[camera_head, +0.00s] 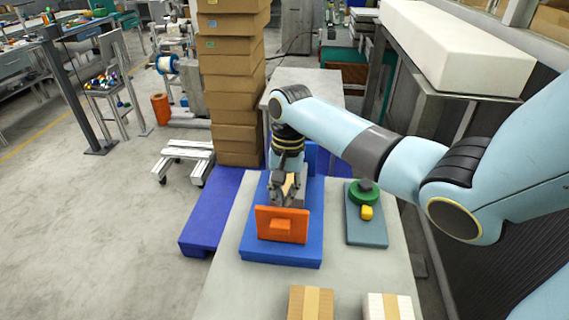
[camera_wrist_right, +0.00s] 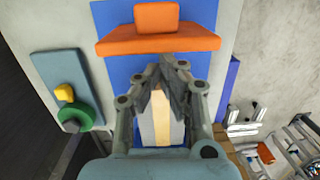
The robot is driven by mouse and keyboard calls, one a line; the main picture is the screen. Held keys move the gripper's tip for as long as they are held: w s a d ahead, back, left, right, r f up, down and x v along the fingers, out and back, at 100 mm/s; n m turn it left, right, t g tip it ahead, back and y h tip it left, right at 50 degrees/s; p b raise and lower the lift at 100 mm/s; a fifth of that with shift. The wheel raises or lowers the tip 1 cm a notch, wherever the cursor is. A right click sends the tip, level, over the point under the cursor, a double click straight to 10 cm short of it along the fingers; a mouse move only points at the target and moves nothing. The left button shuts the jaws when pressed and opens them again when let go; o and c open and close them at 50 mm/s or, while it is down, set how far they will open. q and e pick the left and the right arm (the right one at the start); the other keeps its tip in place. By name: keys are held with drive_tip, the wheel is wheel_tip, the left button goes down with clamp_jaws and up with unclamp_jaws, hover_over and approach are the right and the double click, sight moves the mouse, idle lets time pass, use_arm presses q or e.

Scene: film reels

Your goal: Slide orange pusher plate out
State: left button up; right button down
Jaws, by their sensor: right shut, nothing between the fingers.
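The orange pusher plate (camera_head: 268,213) stands upright on the blue base (camera_head: 280,256), with an orange block on its front face. The plate also shows at the top of the right wrist view (camera_wrist_right: 190,43). My right gripper (camera_head: 286,200) is shut and empty just behind the plate, on its far side. In the right wrist view its fingertips (camera_wrist_right: 166,72) are close below the plate; I cannot tell if they touch it. A box with a tan stripe (camera_wrist_right: 162,125) lies under the fingers on the blue base and is partly hidden. My left gripper is not in view.
A grey-blue plate (camera_head: 366,232) with a green disc (camera_head: 363,196) and a yellow block (camera_head: 367,212) lies right of the base. Two striped boxes (camera_head: 311,304) (camera_head: 388,307) sit at the near table edge. Stacked cartons (camera_head: 230,90) stand behind.

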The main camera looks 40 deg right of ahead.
drive_tip(key=shift+s+a+r+p, duration=0.1)
drive_tip(key=shift+s+a+p, duration=0.6)
drive_tip(key=shift+a+p, duration=0.2)
drive_tip(key=shift+s+a, duration=0.3)
drive_tip(key=shift+a, duration=0.05)
drive_tip(key=shift+w+d+b, duration=0.4)
drive_tip(key=shift+w+d, duration=0.6)
drive_tip(key=shift+d, duration=0.15)
wheel_tip(320, 180, up, 6)
drive_tip(key=p, duration=0.1)
hover_over(282, 210)
drive_tip(key=w+d, duration=0.2)
drive_tip(key=d, duration=0.1)
drive_tip(key=shift+a, duration=0.25)
